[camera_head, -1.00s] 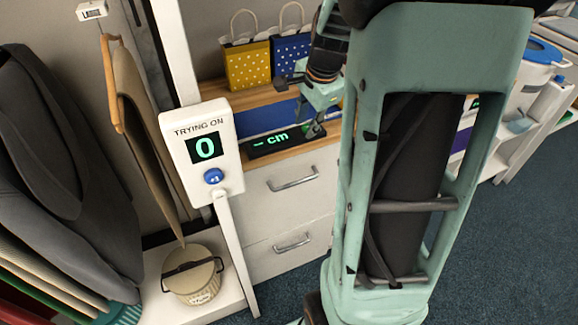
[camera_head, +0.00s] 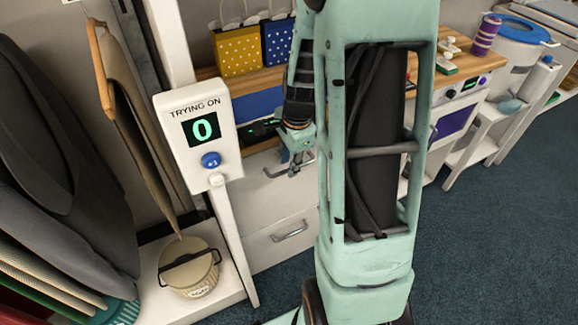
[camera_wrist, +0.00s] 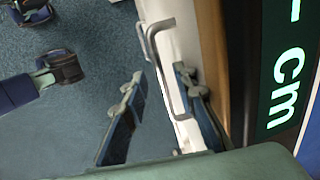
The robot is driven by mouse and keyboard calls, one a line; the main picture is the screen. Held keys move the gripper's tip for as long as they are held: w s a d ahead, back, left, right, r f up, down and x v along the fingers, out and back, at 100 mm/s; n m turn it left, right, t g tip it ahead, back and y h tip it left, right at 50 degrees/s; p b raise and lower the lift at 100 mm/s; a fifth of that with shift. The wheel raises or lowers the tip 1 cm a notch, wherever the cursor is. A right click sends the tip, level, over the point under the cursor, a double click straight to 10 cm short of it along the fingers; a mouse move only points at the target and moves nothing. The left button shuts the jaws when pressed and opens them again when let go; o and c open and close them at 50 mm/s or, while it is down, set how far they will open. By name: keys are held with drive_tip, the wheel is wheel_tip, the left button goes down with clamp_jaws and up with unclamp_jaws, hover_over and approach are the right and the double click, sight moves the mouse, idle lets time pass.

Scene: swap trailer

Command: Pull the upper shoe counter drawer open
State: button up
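The upper drawer (camera_head: 262,195) has a white front and is shut under the wooden counter top. Its metal bar handle (camera_head: 272,173) is partly hidden by my gripper (camera_head: 296,168), which is in front of the drawer. In the wrist view, my gripper (camera_wrist: 160,72) is open, with its two blue-grey fingers apart. The handle (camera_wrist: 163,70) shows between the fingers, close to the right one. I cannot tell whether either finger touches it.
The lower drawer (camera_head: 270,248) is shut, with its own handle (camera_head: 289,231). The "TRYING ON" counter post (camera_head: 204,130) stands left of the drawers. A lidded pot (camera_head: 190,268) sits low at left. Carpet (camera_head: 480,220) to the right is clear.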

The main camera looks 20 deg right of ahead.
drive_tip(key=shift+w+f, duration=0.15)
drive_tip(key=shift+f, duration=0.4)
clamp_jaws()
